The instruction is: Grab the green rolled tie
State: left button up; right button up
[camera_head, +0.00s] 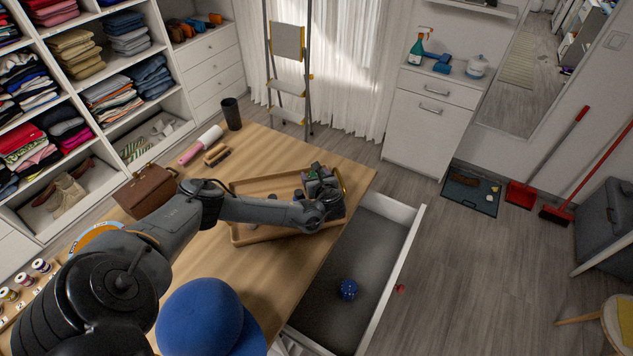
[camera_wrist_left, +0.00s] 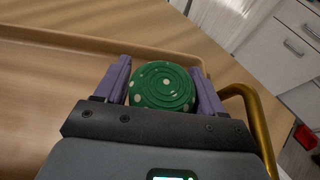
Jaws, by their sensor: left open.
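The green rolled tie (camera_wrist_left: 161,86) with pale dots lies in the wooden tray, near its rim, in the left wrist view. My left gripper (camera_wrist_left: 163,82) is open, with one purple finger on each side of the tie. I cannot tell whether the fingers touch it. In the head view my left gripper (camera_head: 318,178) is over the right end of the tray (camera_head: 240,236) and mostly hides the tie. My right gripper is not in view.
A blue cap (camera_head: 205,318), a brown bag (camera_head: 146,190), a lint roller (camera_head: 201,144) and a dark cup (camera_head: 231,113) are on the table. A gold curved bar (camera_wrist_left: 255,115) is right of the gripper.

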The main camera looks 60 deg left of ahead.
pick_arm(q)
jog(key=shift+c, duration=0.3)
jog(key=c, duration=0.7)
jog(key=shift+r, duration=0.1)
